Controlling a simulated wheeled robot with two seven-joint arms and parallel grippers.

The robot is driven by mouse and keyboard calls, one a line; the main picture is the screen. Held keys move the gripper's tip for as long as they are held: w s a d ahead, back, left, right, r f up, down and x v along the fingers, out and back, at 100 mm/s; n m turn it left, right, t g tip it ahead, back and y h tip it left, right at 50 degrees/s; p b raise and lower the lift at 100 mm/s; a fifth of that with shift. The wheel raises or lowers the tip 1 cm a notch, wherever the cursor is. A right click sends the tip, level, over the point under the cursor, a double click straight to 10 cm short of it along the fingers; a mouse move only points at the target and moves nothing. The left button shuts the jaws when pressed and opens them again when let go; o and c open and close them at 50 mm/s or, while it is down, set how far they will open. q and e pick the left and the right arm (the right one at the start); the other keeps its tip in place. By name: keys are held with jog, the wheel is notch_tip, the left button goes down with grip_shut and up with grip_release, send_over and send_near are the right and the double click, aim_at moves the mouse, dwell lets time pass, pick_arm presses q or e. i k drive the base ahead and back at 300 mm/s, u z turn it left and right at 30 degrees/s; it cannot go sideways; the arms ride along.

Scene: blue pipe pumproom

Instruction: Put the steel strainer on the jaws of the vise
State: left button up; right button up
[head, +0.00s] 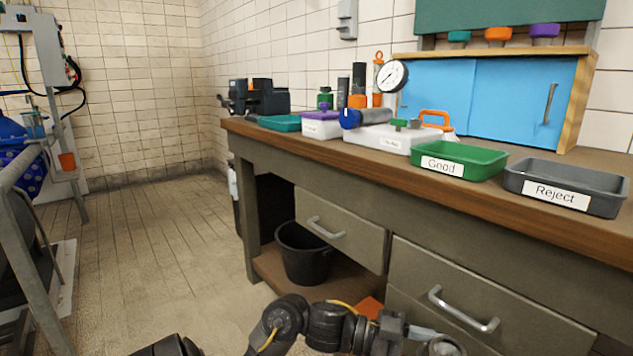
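The dark vise (264,98) stands on the far left end of the workbench. Its jaws are small and dark here, and I cannot make out the gap between them. I cannot pick out a steel strainer for sure in the head view. Dark links of my own arm show along the bottom edge, low in front of the bench drawers. No gripper fingertips can be made out, and the vise is far from these links.
The wooden bench top (480,185) holds a teal tray (280,123), white boxes, a blue-ended cylinder (366,117), a gauge (392,76), a green Good tray (458,160) and a grey Reject tray (565,187). A black bucket (303,255) sits below.

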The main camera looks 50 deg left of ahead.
aim_at(263, 100)
jog(key=z, duration=1.1)
jog(key=k, duration=1.8)
jog(key=u, duration=1.65)
jog(key=i, duration=0.5)
jog(key=u, duration=0.05)
